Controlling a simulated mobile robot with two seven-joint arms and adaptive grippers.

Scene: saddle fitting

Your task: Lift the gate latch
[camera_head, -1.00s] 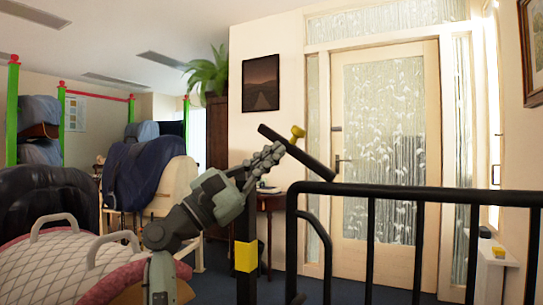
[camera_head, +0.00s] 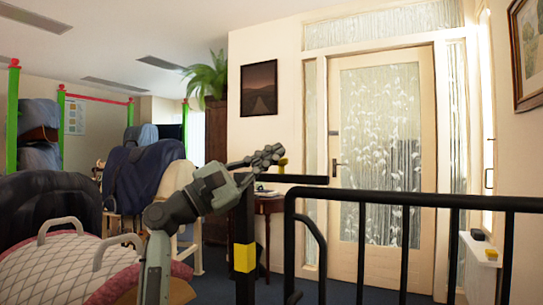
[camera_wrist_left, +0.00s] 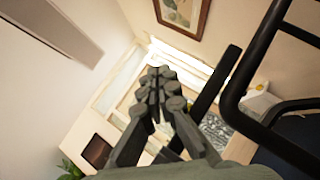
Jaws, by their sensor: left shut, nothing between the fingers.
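The gate latch is a black bar (camera_head: 308,179) with a yellow knob (camera_head: 282,164). It lies about level across the gap between the post (camera_head: 244,220) and the black gate (camera_head: 430,199). My left gripper (camera_head: 276,152) is shut and empty, with its fingertips just above and beside the knob. I cannot tell whether they touch it. In the left wrist view the shut fingers (camera_wrist_left: 158,76) point up the picture, and the black bar (camera_wrist_left: 212,88) slants past on their right. My right gripper is not in view.
A quilted pink-and-white piece with handles (camera_head: 70,265) stands at the front left. Dark saddles (camera_head: 140,175) sit on stands behind it. A small table (camera_head: 268,203) and a glazed door (camera_head: 378,150) are beyond the gate. A shelf (camera_head: 480,255) is at right.

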